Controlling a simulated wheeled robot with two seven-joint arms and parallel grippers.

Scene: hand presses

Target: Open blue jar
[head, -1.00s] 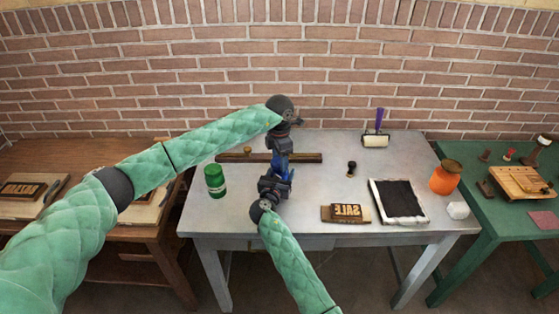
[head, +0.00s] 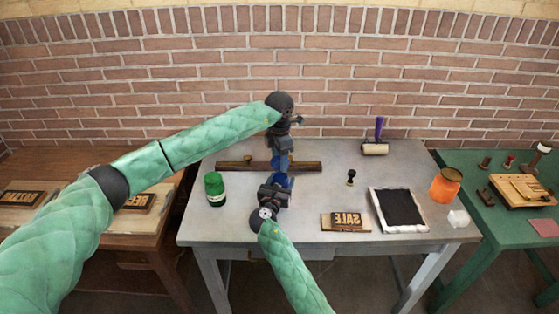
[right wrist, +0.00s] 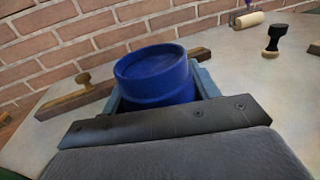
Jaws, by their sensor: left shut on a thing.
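The blue jar (right wrist: 158,78) stands upright between the fingers of my right gripper (head: 276,186), at the left part of the grey table (head: 310,182). In the right wrist view both fingers flank its body. Its round top shows a raised rim; I cannot clearly tell whether it is open inside. My left gripper (head: 279,150) is above, pointing down, shut on a small blue piece (head: 281,163) that looks like the lid. This piece appears just above the jar in the head view. The left gripper does not show in the right wrist view.
A green jar (head: 214,190) stands left of the grippers. A long wooden bar (head: 235,166) lies behind. To the right are a SALE block (head: 346,222), a small black stamp (head: 351,177), an ink tray (head: 429,231), a roller (head: 374,149) and an orange jar (head: 445,187).

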